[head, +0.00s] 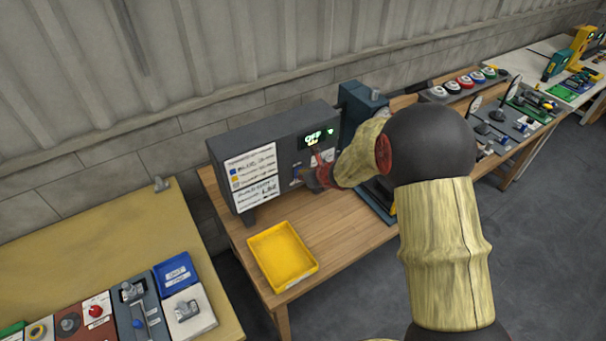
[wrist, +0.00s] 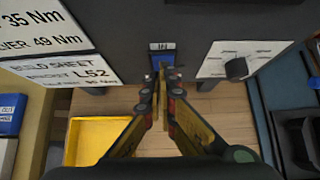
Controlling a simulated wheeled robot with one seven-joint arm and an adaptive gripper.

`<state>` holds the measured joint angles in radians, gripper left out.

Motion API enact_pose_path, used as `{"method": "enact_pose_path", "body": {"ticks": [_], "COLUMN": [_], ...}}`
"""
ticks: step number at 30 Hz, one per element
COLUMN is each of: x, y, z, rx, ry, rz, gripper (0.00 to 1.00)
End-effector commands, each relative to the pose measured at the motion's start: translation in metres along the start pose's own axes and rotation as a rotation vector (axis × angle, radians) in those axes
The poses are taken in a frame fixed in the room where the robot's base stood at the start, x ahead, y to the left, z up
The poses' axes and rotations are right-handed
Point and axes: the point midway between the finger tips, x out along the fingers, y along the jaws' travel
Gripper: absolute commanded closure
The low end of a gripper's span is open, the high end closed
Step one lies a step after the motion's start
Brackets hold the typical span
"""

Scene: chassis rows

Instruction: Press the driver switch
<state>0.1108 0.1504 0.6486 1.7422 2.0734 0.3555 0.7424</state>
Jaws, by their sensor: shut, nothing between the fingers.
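A dark grey control box (head: 270,150) stands on the wooden bench, with a lit display (head: 317,138) that seems to read "OFF". In the wrist view its front (wrist: 120,30) shows a blue part marked "IN" (wrist: 162,47) and a black knob (wrist: 236,68) on a white plate. No part is legibly marked as the driver switch. My gripper (wrist: 162,92) is shut and empty, its tips just below the blue part in the picture; I cannot tell if they touch. In the head view my gripper (head: 311,178) is at the box front, partly hiding it.
A yellow tray (head: 311,268) lies on the bench in front of the box; it also shows in the wrist view (wrist: 76,137). A white text sheet (head: 254,178) covers the box's left side. A blue-grey post (head: 358,105) stands to the right. Other benches flank this one.

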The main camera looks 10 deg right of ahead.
Motion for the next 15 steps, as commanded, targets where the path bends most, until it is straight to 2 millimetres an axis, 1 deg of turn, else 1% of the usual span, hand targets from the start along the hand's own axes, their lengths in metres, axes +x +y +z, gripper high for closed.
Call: {"method": "enact_pose_path", "body": {"ticks": [15], "x": [-0.011], "y": [0.0], "z": [0.013], "rx": [0.0], "ry": [-0.002], "rz": [-0.001], "gripper": [1.0]}}
